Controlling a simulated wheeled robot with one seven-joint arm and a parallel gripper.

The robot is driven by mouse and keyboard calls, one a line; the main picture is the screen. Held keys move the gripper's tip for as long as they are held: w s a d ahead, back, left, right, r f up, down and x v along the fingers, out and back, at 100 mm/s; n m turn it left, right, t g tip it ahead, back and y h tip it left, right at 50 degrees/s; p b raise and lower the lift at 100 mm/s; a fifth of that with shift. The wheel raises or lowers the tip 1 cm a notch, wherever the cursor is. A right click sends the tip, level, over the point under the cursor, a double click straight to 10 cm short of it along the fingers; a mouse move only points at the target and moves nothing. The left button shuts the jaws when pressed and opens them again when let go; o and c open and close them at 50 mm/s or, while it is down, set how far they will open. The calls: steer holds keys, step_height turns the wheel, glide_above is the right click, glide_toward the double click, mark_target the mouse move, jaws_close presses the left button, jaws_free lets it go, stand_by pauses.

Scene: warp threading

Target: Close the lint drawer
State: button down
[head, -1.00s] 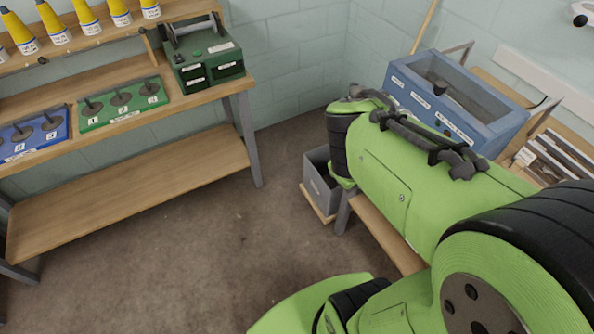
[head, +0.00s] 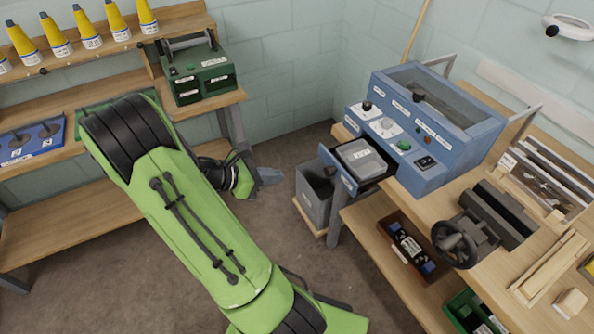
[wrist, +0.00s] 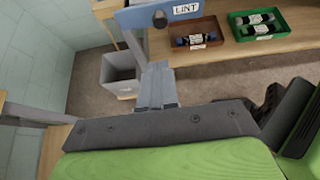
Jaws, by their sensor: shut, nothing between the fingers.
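The lint drawer (head: 338,170) sticks out, open, from the lower front of the blue machine (head: 425,155). A light grey block with a label lies inside it. In the wrist view the drawer's blue front (wrist: 135,17) shows at the top edge, with a dark round knob and a "LINT" label. My gripper (head: 277,174) is left of the drawer front in the head view, with a gap between them. In the wrist view my gripper's fingers (wrist: 156,68) are together and empty, pointing toward the area below the drawer front.
The right bench (head: 415,200) carries a dark vise-like device with a handwheel (head: 455,243). A red-brown tray (head: 390,243) and a green tray (head: 465,310) sit on its lower shelf.

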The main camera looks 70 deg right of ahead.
mark_target(365, 152)
steer(key=b+x, duration=0.1)
steer(key=x, duration=0.3)
steer(key=r+b+x, duration=0.1)
steer(key=x, duration=0.3)
steer(key=b+x, duration=0.1)
steer(key=x, duration=0.3)
steer(key=shift+s+d, duration=0.45)
steer(key=shift+s, duration=0.1)
steer(key=shift+s+d+r, duration=0.15)
steer(key=shift+s+d, duration=0.1)
steer(key=shift+d, duration=0.05)
steer(key=shift+s+d, duration=0.2)
steer(key=s+d+p, duration=0.2)
steer(key=s+d, duration=0.2)
steer(key=d, duration=0.1)
steer(key=s+d+p, duration=0.3)
steer(key=s+d, duration=0.2)
steer(key=shift+s+d+r+p, duration=0.1)
steer(key=shift+d+p, duration=0.05)
steer(key=shift+p, duration=0.2)
steer(key=shift+s, duration=0.1)
steer(key=shift+d+r, duration=0.1)
